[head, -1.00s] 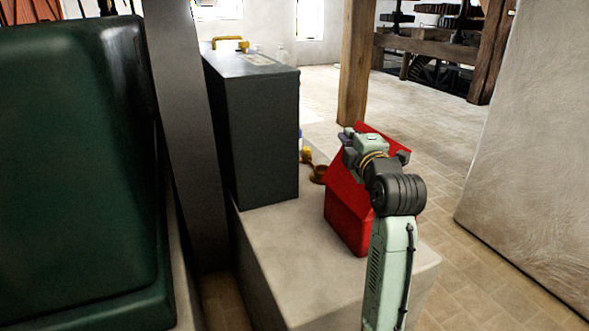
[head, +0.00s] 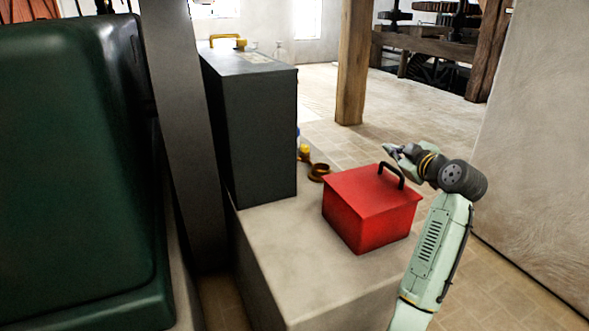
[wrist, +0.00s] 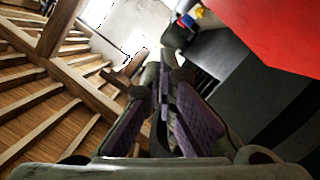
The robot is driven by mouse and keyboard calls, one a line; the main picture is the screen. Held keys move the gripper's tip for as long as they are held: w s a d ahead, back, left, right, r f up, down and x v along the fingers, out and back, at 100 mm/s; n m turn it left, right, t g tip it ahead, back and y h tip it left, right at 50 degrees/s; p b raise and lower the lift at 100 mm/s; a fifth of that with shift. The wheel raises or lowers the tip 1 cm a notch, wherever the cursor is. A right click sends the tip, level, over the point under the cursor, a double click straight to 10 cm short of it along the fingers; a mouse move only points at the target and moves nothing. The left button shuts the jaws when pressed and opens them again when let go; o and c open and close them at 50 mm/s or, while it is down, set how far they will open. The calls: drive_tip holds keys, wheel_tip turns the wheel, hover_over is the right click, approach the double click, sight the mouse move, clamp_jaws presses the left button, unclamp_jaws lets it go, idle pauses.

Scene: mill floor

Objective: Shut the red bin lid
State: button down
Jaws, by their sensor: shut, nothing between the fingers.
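The red bin (head: 362,222) stands on a pale stone ledge (head: 287,248) in the head view. Its red lid (head: 358,187) lies flat on top, down on the bin's rim, with a black handle (head: 391,174) on it. My gripper (head: 389,149) is just above and behind the lid's right side, near the handle; it looks apart from the lid. In the wrist view my gripper's purple-padded fingers (wrist: 164,95) are together with nothing between them. A red surface of the bin (wrist: 275,30) fills that view's upper right corner.
A tall dark box (head: 250,130) with a yellow handle stands left of the bin on the ledge. A small brown ring-like item (head: 319,172) lies behind the bin. A wooden post (head: 353,65) rises beyond. Open floor lies to the right.

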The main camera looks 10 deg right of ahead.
sight(396, 170)
drive_tip(key=shift+m+y, duration=0.3)
drive_tip(key=shift+m, duration=0.6)
drive_tip(key=shift+w+d+f, duration=0.2)
drive_tip(key=shift+d+f, duration=0.3)
drive_tip(key=shift+f, duration=0.35)
drive_tip(key=shift+w+d+f, duration=0.15)
drive_tip(key=shift+d+f, duration=0.35)
drive_tip(key=shift+f, duration=0.35)
drive_tip(key=shift+g, duration=0.3)
